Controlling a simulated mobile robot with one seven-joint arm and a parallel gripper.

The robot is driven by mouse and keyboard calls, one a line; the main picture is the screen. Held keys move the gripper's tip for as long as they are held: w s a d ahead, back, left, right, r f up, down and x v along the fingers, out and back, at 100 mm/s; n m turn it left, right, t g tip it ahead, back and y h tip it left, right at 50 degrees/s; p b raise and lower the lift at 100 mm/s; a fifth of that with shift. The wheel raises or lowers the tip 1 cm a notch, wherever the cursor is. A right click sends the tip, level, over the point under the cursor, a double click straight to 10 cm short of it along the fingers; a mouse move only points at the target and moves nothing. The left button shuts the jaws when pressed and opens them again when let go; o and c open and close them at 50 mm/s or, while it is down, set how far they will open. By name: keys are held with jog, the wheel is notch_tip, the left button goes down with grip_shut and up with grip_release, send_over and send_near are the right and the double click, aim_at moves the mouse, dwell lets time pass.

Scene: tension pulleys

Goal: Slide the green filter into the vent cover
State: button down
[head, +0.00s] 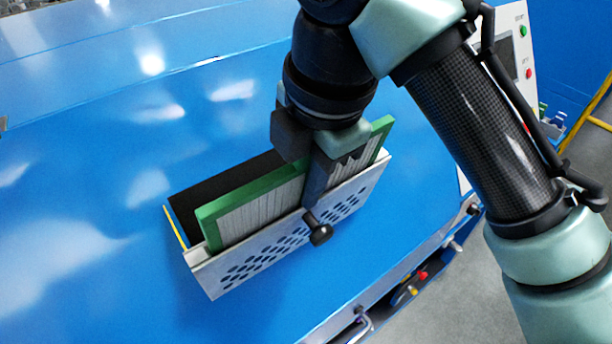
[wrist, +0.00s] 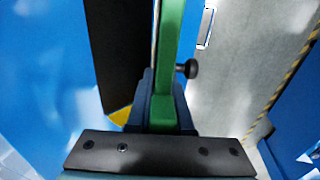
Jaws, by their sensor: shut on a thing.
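The green filter (head: 208,229) has a green frame and pale grey pleats. In the head view it stands upright and tilted along the picture's diagonal, its lower part behind the front plate of the vent cover (head: 222,281). The cover is a silver perforated plate with a black knob (head: 318,232), in front of a dark opening (head: 243,177) in the blue machine. My gripper (head: 318,185) is shut on the filter's upper edge near its middle. In the wrist view the filter's green edge (wrist: 170,60) runs between the fingers (wrist: 162,105). The filter's bottom edge is hidden.
The blue machine panel (head: 90,230) surrounds the opening and is mostly clear on the left. A control panel with green and red buttons (head: 523,50) is at the upper right. Red and yellow fittings (head: 420,278) sit along the machine's lower edge, beside grey floor.

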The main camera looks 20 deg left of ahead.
jog(key=shift+r+p, duration=0.25)
jog(key=shift+p, duration=0.45)
dwell(0.6)
jog(key=shift+f, duration=0.3)
jog(key=shift+f, duration=0.15)
dwell(0.3)
jog(key=shift+r+p, duration=0.45)
dwell(0.7)
jog(key=shift+f, duration=0.25)
jog(key=shift+a+f+b, duration=0.1)
jog(key=shift+f+b, duration=0.1)
jog(key=shift+b, duration=0.1)
jog(key=shift+r, duration=0.1)
jog(key=shift+r+p, duration=0.3)
jog(key=shift+p, duration=0.4)
dwell(0.4)
